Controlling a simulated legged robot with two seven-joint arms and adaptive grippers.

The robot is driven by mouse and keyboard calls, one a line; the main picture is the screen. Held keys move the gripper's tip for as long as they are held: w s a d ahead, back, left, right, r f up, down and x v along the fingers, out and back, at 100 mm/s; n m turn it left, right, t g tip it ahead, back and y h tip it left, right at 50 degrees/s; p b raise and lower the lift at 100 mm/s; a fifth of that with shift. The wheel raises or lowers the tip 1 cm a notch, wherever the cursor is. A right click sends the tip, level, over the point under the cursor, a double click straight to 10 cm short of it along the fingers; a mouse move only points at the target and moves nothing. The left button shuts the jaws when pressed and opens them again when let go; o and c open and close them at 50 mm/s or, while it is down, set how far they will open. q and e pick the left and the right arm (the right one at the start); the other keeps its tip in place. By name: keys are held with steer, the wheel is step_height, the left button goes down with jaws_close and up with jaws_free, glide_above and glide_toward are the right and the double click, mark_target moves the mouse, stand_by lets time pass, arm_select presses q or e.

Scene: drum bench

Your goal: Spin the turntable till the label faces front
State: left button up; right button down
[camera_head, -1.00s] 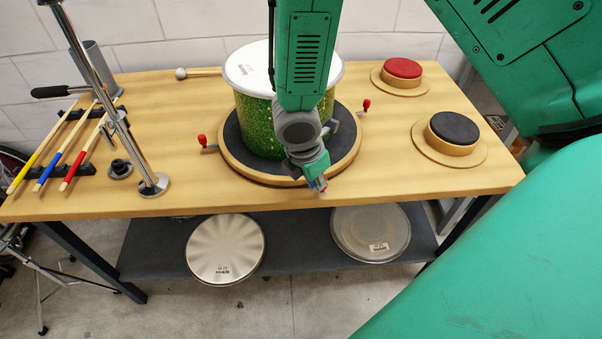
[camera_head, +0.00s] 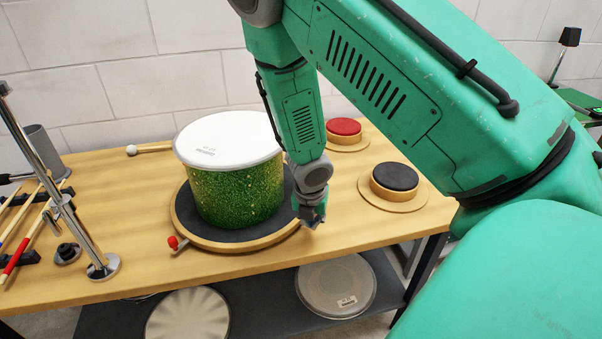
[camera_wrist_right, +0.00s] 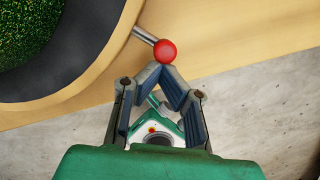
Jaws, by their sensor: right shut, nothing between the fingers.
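The turntable (camera_head: 240,244) has a wooden rim and a dark top, with red-knobbed handles on its edge. A green sparkly drum (camera_head: 238,196) with a white head (camera_head: 240,142) stands on it. Small print shows on the head; no label shows on the visible green side. One red knob (camera_head: 173,242) sticks out at the front left. My right gripper (camera_head: 312,222) is at the turntable's right edge, shut and empty. In the right wrist view its fingertips (camera_wrist_right: 162,68) meet at or just short of another red knob (camera_wrist_right: 165,50); contact is unclear. My left gripper is out of view.
A red pad (camera_head: 343,127) and a black pad (camera_head: 394,177) sit on the right of the bench. A chrome stand (camera_head: 70,215) and drumsticks (camera_head: 24,240) are at the left. A mallet (camera_head: 148,149) lies behind. Round drum heads (camera_head: 337,287) lie on the lower shelf.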

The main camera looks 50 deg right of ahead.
steer(key=d+n, duration=0.1)
steer(key=d, duration=0.1)
steer(key=w+d+n, duration=0.1)
steer(key=d, duration=0.1)
steer(key=d+n+p, duration=0.1)
steer(key=d, duration=0.1)
steer(key=shift+w+d+t, duration=0.25)
steer(key=shift+w+t, duration=0.05)
steer(key=w+d+n, duration=0.1)
steer(key=d, duration=0.1)
steer(key=w+d+n+p, duration=0.1)
steer(key=d, duration=0.1)
steer(key=w+d+n+y+p, duration=0.1)
steer(key=d, duration=0.1)
steer(key=shift+w+d, duration=0.1)
steer(key=shift+w, duration=0.15)
steer(key=shift+w+d+n+t+p, duration=0.3)
steer(key=shift+w+d+n+p, duration=0.5)
steer(key=shift+w+d, duration=0.45)
steer(key=shift+s+a+f, duration=0.1)
